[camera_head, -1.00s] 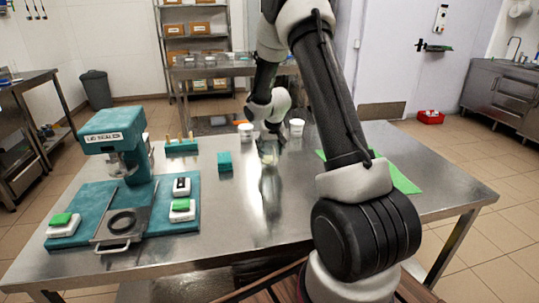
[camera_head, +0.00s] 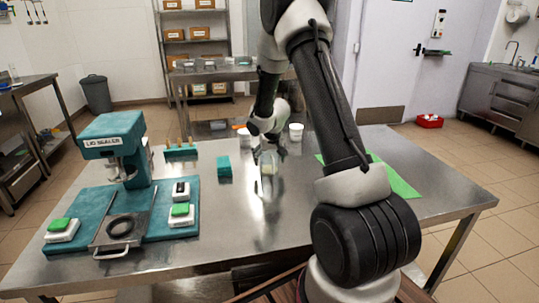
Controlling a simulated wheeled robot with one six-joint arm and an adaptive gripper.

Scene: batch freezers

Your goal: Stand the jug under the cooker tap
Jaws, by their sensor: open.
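A small clear vessel (camera_head: 267,168), which looks like the jug, stands on the steel table (camera_head: 330,225) right of the teal block. It is see-through and small, so its handle cannot be made out. My gripper (camera_head: 269,153) is open and points down, its fingers at either side of the vessel's upper part. Whether they touch it cannot be told. No cooker tap can be made out.
A teal lid sealer (camera_head: 112,135) fills the table's left side. A teal block (camera_head: 224,168), two white tubs (camera_head: 296,132) (camera_head: 244,138) and a green mat (camera_head: 396,182) are also on it. The table's front middle is clear.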

